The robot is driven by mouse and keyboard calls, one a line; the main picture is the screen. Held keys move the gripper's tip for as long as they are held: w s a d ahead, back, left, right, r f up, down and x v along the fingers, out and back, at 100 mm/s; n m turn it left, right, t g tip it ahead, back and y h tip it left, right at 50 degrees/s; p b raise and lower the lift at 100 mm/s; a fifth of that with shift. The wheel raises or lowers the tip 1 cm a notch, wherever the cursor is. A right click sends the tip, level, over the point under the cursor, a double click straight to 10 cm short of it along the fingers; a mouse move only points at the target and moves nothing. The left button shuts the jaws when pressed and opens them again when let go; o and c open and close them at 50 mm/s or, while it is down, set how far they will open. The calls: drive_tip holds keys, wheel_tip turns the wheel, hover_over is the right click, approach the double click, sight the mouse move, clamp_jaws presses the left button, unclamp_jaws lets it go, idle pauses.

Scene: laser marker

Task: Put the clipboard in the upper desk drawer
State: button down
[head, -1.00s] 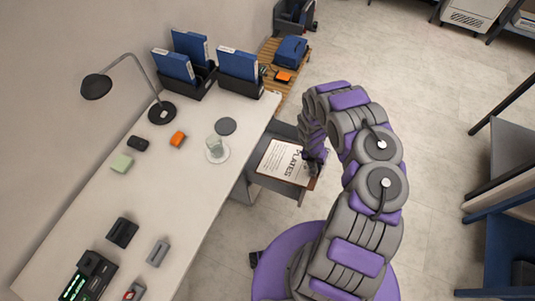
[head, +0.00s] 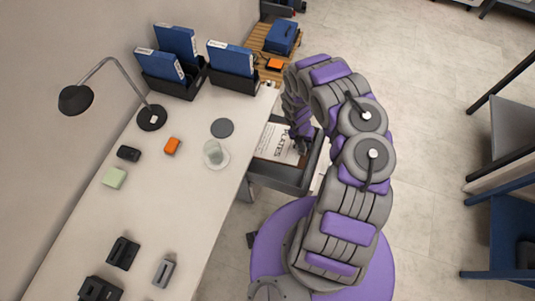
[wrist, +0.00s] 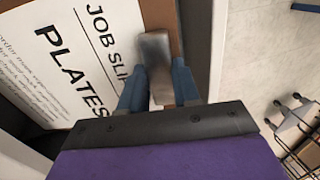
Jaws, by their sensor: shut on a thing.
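The clipboard (head: 277,145) is brown with a white printed sheet; the wrist view shows "JOB SLIP PLATES" on the clipboard (wrist: 75,60). It lies roughly flat within the outline of the open desk drawer (head: 285,180), just right of the desk. I cannot tell whether it rests on the drawer's bottom. My gripper (head: 300,143) is at the clipboard's right end. In the wrist view, the blue fingers of my gripper (wrist: 155,88) are shut on the metal clip (wrist: 156,62). My arm hides part of the drawer's right side.
The white desk (head: 190,215) holds a lamp (head: 76,98), blue binders (head: 231,57) in black holders, a glass (head: 213,152) and several small items. A slatted wooden stand (head: 258,40) with a blue case is beyond. Open floor lies right of my arm.

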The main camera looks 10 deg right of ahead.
drive_tip(key=f+b, duration=0.1)
drive_tip(key=a+f+b, duration=0.1)
drive_tip(key=f+b, duration=0.1)
drive_tip(key=shift+w+a+f, duration=0.2)
drive_tip(key=shift+a+f, duration=0.15)
drive_tip(key=shift+a, duration=0.05)
drive_tip(key=shift+w+a+f+b+x, duration=0.1)
drive_tip(key=shift+w+a+b+x, duration=0.15)
drive_tip(key=shift+b+x, duration=1.85)
drive_tip(key=shift+w+a+f+b+x, duration=0.1)
drive_tip(key=shift+w+a+b+x, duration=0.15)
drive_tip(key=shift+b+x, duration=1.8)
drive_tip(key=shift+w+a+f+b+x, duration=0.2)
drive_tip(key=shift+b+x, duration=0.75)
drive_tip(key=shift+x, duration=2.2)
drive_tip(key=shift+w+a+r, duration=0.15)
drive_tip(key=shift+a+r, duration=0.15)
drive_tip(key=shift+a, duration=0.15)
drive_tip(key=c, duration=1.1)
unclamp_jaws()
drive_tip(key=o, duration=0.3)
drive_tip(key=shift+d, duration=0.3)
